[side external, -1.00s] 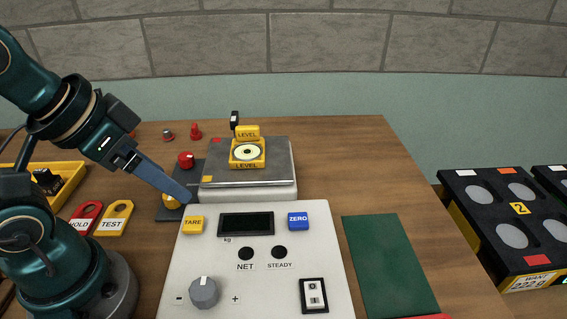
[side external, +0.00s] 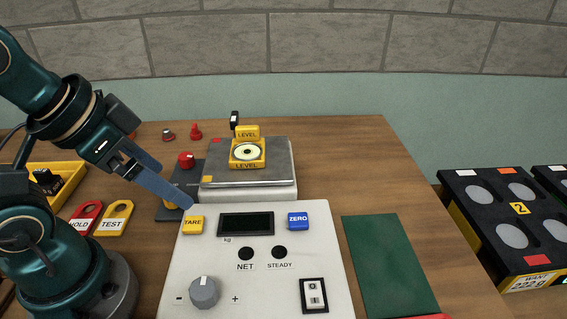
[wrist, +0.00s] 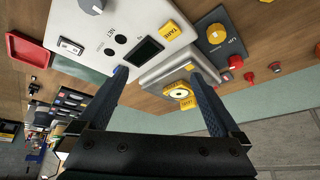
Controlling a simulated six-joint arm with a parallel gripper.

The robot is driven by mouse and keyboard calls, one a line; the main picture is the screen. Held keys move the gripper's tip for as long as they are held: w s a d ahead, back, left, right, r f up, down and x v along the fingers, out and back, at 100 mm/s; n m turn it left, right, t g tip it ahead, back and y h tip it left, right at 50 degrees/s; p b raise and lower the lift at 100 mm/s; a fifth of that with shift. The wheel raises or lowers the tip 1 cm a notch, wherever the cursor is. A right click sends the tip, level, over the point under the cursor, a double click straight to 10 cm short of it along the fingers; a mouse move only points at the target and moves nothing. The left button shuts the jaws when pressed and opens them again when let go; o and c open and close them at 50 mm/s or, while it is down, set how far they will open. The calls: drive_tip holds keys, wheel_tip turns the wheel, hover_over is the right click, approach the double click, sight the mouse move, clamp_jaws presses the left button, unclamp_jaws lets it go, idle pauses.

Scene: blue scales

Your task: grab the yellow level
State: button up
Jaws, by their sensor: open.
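The yellow level (side external: 247,163) rests on the scale's grey weighing plate (side external: 275,171). It has a round pale vial with a dark centre and LEVEL lettering, and a raised yellow LEVEL tab stands behind it. The level also shows in the wrist view (wrist: 187,101), between my fingers but beyond their tips. My gripper (side external: 184,203) is open and empty in the side view, to the left of and in front of the level, with its tips by the TARE button. In the wrist view my gripper (wrist: 158,73) has its fingers spread wide, not touching the level.
The scale's white panel (side external: 200,260) carries a yellow TARE button (side external: 193,225), a blue ZERO button (side external: 298,221) and a knob. Red and yellow tags and a yellow tray (side external: 70,168) lie at left. A green mat (side external: 385,265) and a black weight case (side external: 470,215) are at right.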

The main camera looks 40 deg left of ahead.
drive_tip(key=w+a+r+m+y, duration=0.15)
drive_tip(key=w+r+m, duration=0.25)
drive_tip(key=m, duration=0.6)
drive_tip(key=m+g+y, duration=0.2)
drive_tip(key=m, duration=1.4)
approach(247, 148)
drive_tip(key=shift+w+a, duration=0.5)
drive_tip(key=shift+a, duration=0.15)
drive_tip(key=f, duration=0.3)
drive_tip(key=shift+w+f, duration=0.1)
drive_tip(key=shift+w, duration=0.15)
drive_tip(key=shift+x, duration=2.45)
drive_tip(key=shift+d, duration=0.15)
drive_tip(key=shift+s, duration=0.1)
drive_tip(key=shift+c, duration=0.3)
